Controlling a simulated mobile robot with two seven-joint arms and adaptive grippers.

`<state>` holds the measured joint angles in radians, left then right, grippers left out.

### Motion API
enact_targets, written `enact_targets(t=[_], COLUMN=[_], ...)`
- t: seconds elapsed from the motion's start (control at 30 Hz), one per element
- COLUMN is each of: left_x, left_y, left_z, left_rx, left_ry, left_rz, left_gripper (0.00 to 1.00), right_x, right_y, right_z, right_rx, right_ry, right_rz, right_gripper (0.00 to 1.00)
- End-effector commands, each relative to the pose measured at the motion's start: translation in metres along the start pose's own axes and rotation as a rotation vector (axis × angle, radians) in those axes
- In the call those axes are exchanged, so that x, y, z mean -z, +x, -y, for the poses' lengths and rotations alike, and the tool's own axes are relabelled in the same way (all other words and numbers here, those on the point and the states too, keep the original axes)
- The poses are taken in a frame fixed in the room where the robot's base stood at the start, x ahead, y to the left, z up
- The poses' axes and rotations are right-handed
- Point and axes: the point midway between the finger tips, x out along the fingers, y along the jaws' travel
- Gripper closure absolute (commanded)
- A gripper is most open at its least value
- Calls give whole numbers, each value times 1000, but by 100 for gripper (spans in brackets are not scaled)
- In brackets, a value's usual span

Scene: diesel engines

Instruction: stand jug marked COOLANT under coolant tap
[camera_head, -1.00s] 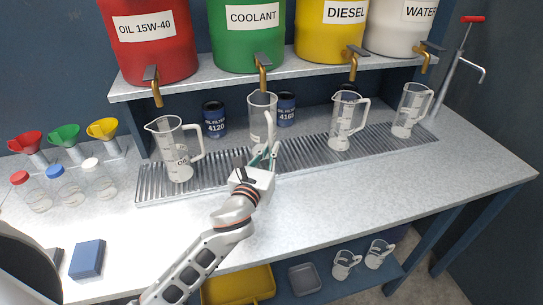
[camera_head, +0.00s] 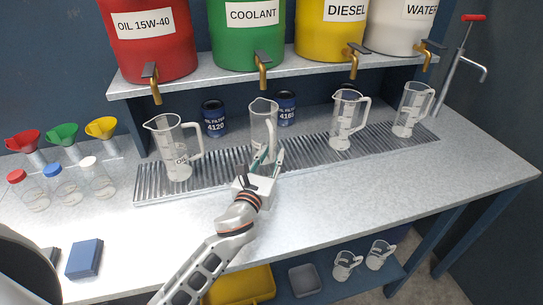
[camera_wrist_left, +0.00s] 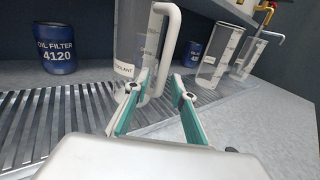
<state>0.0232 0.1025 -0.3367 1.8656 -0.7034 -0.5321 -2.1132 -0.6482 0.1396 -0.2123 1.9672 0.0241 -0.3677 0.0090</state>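The clear jug marked COOLANT (camera_head: 261,121) stands upright on the slatted drip grate, its mouth below the brass coolant tap (camera_head: 262,73) of the green COOLANT drum (camera_head: 247,40). Its label and white handle show in the left wrist view (camera_wrist_left: 130,45). My left gripper (camera_head: 268,157) is at the jug's near side, low down. In the wrist view its two green fingers (camera_wrist_left: 158,80) are apart, with the lower end of the handle between them. I cannot tell whether either finger touches it. My right gripper is not in view.
Other jugs stand on the grate: one at left (camera_head: 176,150), two at right (camera_head: 346,122) (camera_head: 411,110). Oil filters (camera_head: 214,118) (camera_head: 286,107) stand behind. Funnels and bottles are at left, with a blue box (camera_head: 85,258). The bench front at right is clear.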

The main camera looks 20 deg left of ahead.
Motion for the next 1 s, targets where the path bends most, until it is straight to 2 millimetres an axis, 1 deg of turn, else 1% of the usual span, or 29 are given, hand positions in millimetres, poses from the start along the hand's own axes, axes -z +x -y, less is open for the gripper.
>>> enact_targets(t=[0.2, 0.3, 0.37, 0.47, 0.7, 0.8, 0.9, 1.0], left_x=[0, -4, -3, -2, -1, -2, -1, -2], left_y=[0, 0, -6, -20, -70, -89, -104, -113], left_z=[0, 0, 0, 0, 0, 0, 0, 0], left_rx=[0, 0, 0, 1, 1, 1, 0, 0], left_ry=[0, -1, 0, 0, -1, 1, 0, 0], left_rz=[0, 1, 0, -1, -2, -1, -1, -1], left_gripper=[76, 76, 76, 76, 76, 76, 76, 76], right_x=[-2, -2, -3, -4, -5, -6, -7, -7], right_y=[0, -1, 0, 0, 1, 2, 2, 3], right_z=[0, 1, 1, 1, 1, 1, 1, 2], right_rx=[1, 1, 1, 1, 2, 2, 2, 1], right_ry=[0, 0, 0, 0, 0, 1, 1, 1], right_rz=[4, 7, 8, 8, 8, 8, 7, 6], right_gripper=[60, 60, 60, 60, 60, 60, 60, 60])
